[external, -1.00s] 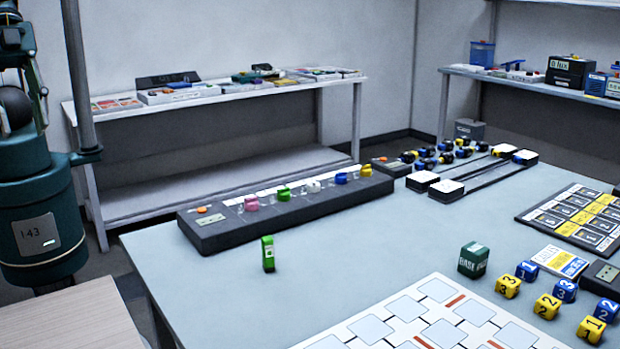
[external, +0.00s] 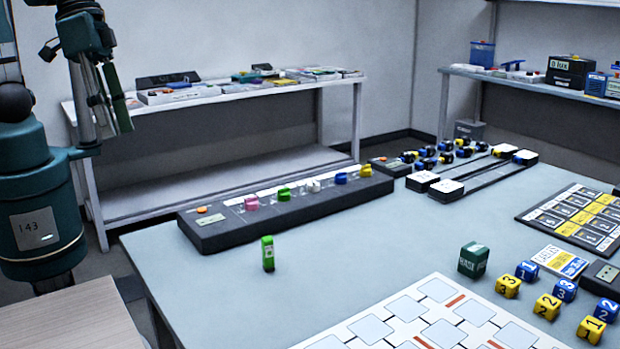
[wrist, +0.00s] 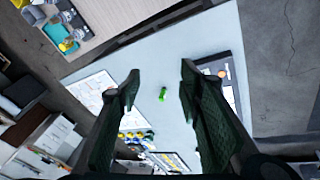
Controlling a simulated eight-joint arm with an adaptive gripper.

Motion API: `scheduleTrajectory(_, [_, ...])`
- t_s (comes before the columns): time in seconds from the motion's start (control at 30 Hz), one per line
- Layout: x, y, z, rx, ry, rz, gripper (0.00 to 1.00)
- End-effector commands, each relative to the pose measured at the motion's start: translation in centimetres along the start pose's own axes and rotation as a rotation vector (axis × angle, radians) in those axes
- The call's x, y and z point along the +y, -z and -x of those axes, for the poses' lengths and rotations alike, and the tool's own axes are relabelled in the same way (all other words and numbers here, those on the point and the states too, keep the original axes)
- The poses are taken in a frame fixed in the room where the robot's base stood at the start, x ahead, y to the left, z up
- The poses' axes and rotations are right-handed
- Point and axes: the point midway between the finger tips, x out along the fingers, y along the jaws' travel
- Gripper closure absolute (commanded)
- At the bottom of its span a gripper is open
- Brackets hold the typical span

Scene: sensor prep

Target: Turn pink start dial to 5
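The pink start dial (external: 251,203) sits at the left end of a row of coloured dials on a long dark panel (external: 215,234) on the grey-blue table. My gripper (external: 112,125) hangs high at the upper left, well apart from the panel. In the wrist view my gripper (wrist: 158,80) is open and empty, its two dark fingers spread wide above the table. Part of the panel (wrist: 237,75) shows right of the right finger; the pink dial cannot be made out there. The dial's setting is too small to read.
A small green upright block (external: 268,254) stands in front of the panel. Green, white, blue and yellow dials share the panel. Numbered cubes, a dark green box (external: 473,260) and a white grid board (external: 392,318) lie front right. Table around the green block is clear.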

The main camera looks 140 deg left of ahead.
Motion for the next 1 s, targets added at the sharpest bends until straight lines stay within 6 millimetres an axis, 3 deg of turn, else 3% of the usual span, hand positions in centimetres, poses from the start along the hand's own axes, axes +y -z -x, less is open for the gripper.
scheduleTrajectory(0.47, [-3.4,8.4,-4.8,-0.038,0.101,0.385,0.64])
scheduleTrajectory(1.0, [-10.2,16.6,-11.5,-0.065,0.222,0.821,0.64])
